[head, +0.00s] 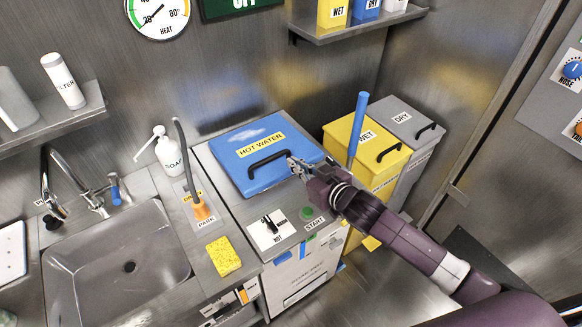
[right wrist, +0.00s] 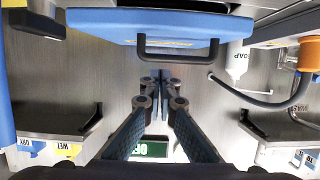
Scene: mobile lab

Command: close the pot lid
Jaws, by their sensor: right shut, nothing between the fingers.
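The blue pot lid (head: 232,160), labelled HOT WATER, lies over the pot set in the metal counter and looks down and about flat. Its black handle (head: 270,163) is on the top near the front. The pot beneath is hidden by the lid. My right gripper (head: 292,162) is shut and empty beside the right end of the handle. In the right wrist view, the gripper (right wrist: 160,76) has its fingertips together, with the blue lid (right wrist: 110,20) and its handle (right wrist: 178,50) above them in the picture. My left gripper is not in view.
A yellow WET bin (head: 345,133) with a blue stick and a grey DRY bin (head: 385,107) stand to the right. A switch panel (head: 268,230) and green START button (head: 306,213) are in front. A sink (head: 120,255), soap bottle (head: 170,155) and sponge (head: 223,257) are left.

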